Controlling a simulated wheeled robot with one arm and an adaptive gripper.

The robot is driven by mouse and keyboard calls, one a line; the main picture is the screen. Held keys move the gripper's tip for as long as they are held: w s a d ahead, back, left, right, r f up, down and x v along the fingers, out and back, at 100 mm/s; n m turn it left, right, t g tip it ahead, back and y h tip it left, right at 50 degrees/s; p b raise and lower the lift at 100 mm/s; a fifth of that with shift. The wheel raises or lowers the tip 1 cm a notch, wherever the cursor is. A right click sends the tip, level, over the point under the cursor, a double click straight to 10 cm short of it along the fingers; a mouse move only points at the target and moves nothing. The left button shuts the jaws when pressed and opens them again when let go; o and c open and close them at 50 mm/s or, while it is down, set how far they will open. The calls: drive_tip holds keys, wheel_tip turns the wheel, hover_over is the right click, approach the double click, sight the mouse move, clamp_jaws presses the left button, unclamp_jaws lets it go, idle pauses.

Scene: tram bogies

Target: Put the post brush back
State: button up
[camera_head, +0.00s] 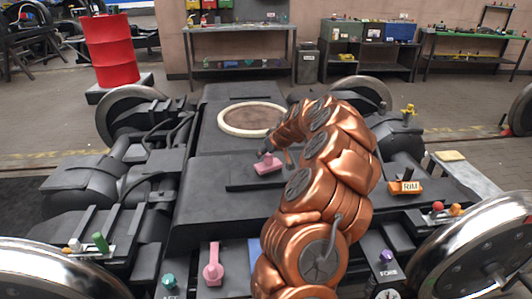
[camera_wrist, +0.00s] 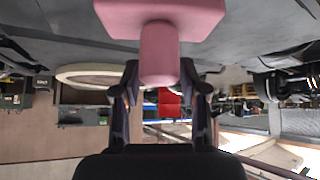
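A pink piece with a block-shaped base and a round post, which looks like the post brush (camera_head: 268,164), is at the dark raised plate in the middle of the bogie. In the wrist view its round post (camera_wrist: 159,52) points towards me from the wide pink block. My gripper (camera_wrist: 159,75) has one dark finger on each side of the post, seemingly touching it. In the head view my gripper (camera_head: 268,152) is right above the pink block, partly hidden by my copper arm. I cannot tell whether the block touches the plate.
A second pink piece (camera_head: 212,266) stands at the front of the bogie. A cream ring (camera_head: 252,119) lies behind the plate. An orange block marked RIM (camera_head: 405,187) is at the right, a green piece (camera_head: 100,242) at the left. A red drum (camera_head: 110,50) stands behind.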

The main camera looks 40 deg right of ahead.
drive_tip(key=shift+o, duration=1)
drive_tip(key=shift+r, duration=0.25)
drive_tip(key=v, duration=1.2)
drive_tip(key=w+a+n+g+y, duration=0.1)
drive_tip(key=a+n+y, duration=0.1)
drive_tip(key=a, duration=1.3)
drive_tip(key=s+a+n+g+y, duration=0.1)
drive_tip(key=s+a+g+y, duration=0.35)
drive_tip(key=a, duration=1.25)
drive_tip(key=s+a+f+g+h, duration=0.1)
drive_tip(key=s+a+f, duration=0.1)
drive_tip(key=s, duration=0.7)
drive_tip(key=s+a+f+m+g+h, duration=0.1)
drive_tip(key=s+a, duration=0.4)
drive_tip(key=s, duration=0.5)
drive_tip(key=s+a+f+g+h, duration=0.3)
drive_tip(key=s, duration=0.7)
drive_tip(key=shift+a+f, duration=0.2)
